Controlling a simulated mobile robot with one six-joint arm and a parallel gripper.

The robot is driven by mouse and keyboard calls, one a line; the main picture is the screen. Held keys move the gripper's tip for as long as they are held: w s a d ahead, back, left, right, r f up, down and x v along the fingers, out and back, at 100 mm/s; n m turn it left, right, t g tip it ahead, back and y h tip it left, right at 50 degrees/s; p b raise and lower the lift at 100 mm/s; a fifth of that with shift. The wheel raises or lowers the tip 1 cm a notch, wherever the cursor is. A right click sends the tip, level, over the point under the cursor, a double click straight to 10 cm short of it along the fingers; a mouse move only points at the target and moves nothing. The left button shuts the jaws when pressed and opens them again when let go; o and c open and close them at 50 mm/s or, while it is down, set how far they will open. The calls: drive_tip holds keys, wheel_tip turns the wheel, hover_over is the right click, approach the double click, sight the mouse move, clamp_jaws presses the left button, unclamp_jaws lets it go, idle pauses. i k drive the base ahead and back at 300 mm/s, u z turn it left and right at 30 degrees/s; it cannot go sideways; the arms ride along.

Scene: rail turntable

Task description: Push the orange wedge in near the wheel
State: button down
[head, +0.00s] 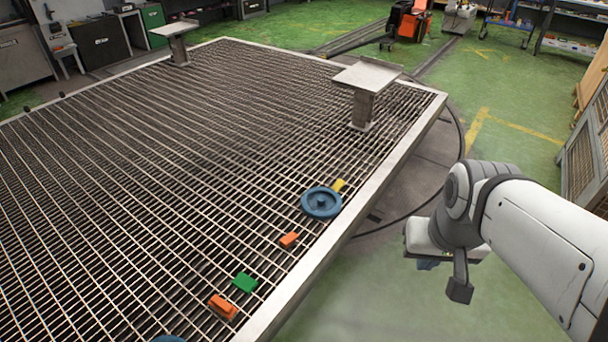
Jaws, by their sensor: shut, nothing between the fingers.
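A blue round wheel (321,203) lies flat on the grated turntable (396,152), near its right edge. A small orange wedge (289,240) lies on the grating below and left of the wheel, with a gap between them. A second, larger orange piece (222,307) lies further down and left; I cannot tell its exact shape. A yellow piece (338,185) sits close against the wheel's upper right side. My gripper (459,291) is shut and empty, off the turntable to the right, apart from all these pieces. My wrist partly hides it.
A green piece (244,282) lies between the two orange pieces. Part of another blue thing (170,339) shows at the bottom edge. A metal stand (366,88) rises beyond the wheel. The turntable's raised rim (328,246) runs between my gripper and the pieces.

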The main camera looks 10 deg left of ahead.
sight(286, 241)
drive_tip(key=u, duration=0.05)
drive_tip(key=i, duration=1)
drive_tip(key=z, duration=0.05)
